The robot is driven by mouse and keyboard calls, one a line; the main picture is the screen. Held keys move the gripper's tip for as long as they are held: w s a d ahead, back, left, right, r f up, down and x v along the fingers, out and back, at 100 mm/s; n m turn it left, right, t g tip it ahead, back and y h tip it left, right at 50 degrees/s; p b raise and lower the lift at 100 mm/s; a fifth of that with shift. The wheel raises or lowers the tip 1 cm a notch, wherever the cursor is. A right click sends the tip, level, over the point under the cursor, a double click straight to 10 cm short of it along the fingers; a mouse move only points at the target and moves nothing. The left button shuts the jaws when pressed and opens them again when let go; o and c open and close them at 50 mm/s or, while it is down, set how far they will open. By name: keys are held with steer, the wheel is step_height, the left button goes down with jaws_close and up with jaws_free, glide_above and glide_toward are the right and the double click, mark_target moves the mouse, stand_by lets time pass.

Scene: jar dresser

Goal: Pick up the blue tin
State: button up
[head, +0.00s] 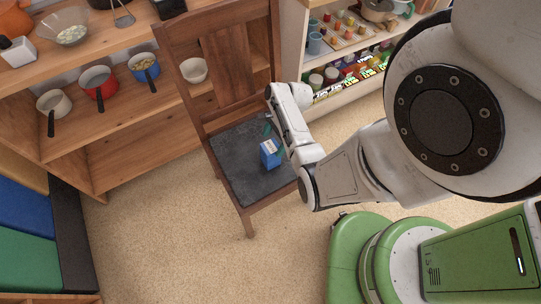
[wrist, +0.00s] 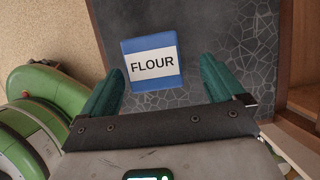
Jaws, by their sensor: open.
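The blue tin (head: 271,153) stands on the dark seat of a wooden chair (head: 232,170), near the seat's right side. In the wrist view the blue tin (wrist: 152,62) shows a white label reading FLOUR. My gripper (head: 268,130) is above the seat, close to the tin in the head view. In the wrist view my gripper (wrist: 160,78) has its two green fingers spread wide, with the tin ahead of and between them. Nothing is held. I cannot tell the exact gap between fingertips and tin.
The chair's tall wooden back (head: 225,55) rises behind the seat. A wooden shelf (head: 150,130) with pots and bowls stands at the left and back. A white shelf unit (head: 345,98) with jars and cups stands behind my arm. The carpet (head: 180,245) in front is clear.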

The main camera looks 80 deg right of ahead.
mark_target(269, 153)
steer(key=shift+s+a+b+x, duration=0.15)
steer(key=shift+b+x, duration=0.1)
steer(key=shift+x, duration=1.35)
steer(key=shift+s+a+b+x, duration=0.15)
steer(key=shift+b+x, duration=0.1)
steer(key=shift+x, duration=1.3)
steer(key=shift+w, duration=0.1)
steer(key=c, duration=1.4)
